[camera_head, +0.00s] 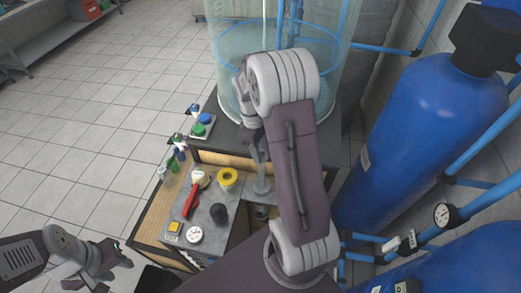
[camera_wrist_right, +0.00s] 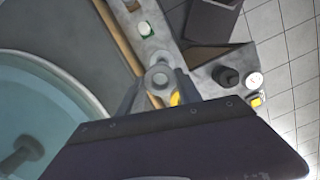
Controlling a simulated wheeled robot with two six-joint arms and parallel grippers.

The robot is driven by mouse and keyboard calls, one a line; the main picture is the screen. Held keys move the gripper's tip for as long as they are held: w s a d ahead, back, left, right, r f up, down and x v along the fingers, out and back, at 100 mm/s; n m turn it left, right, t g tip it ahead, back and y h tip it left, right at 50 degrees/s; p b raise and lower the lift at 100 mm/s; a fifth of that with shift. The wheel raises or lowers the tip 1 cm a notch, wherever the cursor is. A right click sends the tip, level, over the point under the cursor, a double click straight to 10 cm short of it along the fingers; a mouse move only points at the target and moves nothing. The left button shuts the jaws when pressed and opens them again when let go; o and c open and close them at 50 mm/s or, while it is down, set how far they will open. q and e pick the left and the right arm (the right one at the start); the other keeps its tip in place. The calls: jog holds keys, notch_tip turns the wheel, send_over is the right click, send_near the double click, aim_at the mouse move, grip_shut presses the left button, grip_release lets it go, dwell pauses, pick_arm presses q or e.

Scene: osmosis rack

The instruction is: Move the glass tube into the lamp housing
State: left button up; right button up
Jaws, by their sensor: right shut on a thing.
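My right gripper (camera_head: 258,150) is shut on the glass tube (camera_head: 262,172), a pale, see-through upright piece in front of the tank. In the right wrist view the tube's round grey end (camera_wrist_right: 158,78) sits between the two fingers of the right gripper (camera_wrist_right: 157,92). The tube's lower end is above or near the grey bench top; I cannot tell whether it touches. I cannot pick out the lamp housing for sure; a dark round fitting (camera_head: 262,212) lies just below the tube. My left gripper (camera_head: 122,265) is at the lower left, away from the bench, its jaw opening unclear.
The bench (camera_head: 232,238) carries a red-handled tool (camera_head: 189,204), a yellow ring (camera_head: 228,177), a black cup (camera_head: 218,212), a gauge (camera_head: 194,234) and a yellow button (camera_head: 174,227). A clear water tank (camera_head: 225,70) stands behind. Blue cylinders (camera_head: 420,130) and pipes crowd the right.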

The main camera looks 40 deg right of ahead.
jog(key=b, duration=0.5)
send_over(260, 180)
jog(key=w+d, duration=0.1)
notch_tip(260, 180, down, 8)
jog(key=shift+r, duration=0.2)
jog(key=shift+f+b, duration=1.9)
jog(key=shift+f, duration=1.3)
jog(key=shift+f+b, duration=0.3)
jog(key=shift+f, duration=0.35)
jog(key=shift+f, duration=0.2)
jog(key=shift+f+b, duration=0.85)
jog(key=shift+f, duration=0.4)
jog(key=o, duration=1.1)
jog(key=shift+r, duration=0.1)
jog(key=shift+c, duration=0.2)
